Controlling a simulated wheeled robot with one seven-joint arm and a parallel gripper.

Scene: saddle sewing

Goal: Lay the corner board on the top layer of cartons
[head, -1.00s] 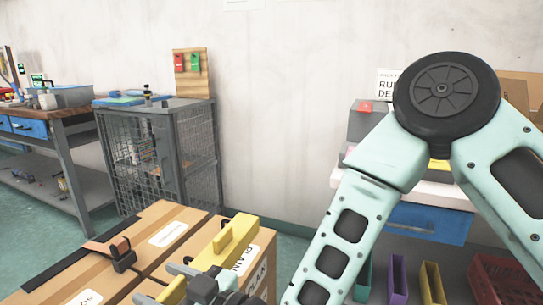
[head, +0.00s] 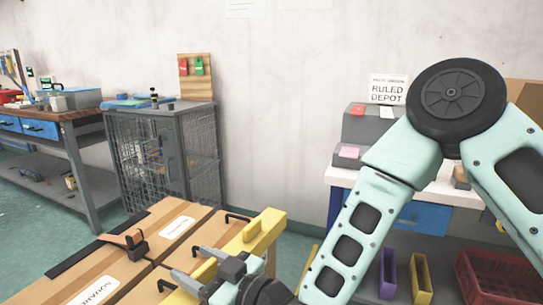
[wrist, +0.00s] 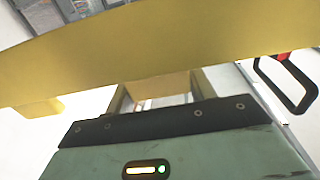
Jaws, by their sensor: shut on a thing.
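The yellow corner board (head: 266,235) is a long bar with a raised block on top. My gripper (head: 222,268) is shut on it in the head view. The board lies along the right edge of the brown carton tops (head: 150,262); whether it touches them or hangs just above, I cannot tell. My gripper hides its middle. In the wrist view the board (wrist: 170,50) runs across the whole picture, hiding most of what is beyond. A black loop handle (wrist: 290,85) shows past its right part.
A brown strap with a black buckle (head: 136,243) and black handles (head: 205,250) stand on the cartons. A wire cage cabinet (head: 165,150) and a workbench (head: 60,125) are behind left. A white table (head: 440,190) and red crate (head: 495,278) are at right.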

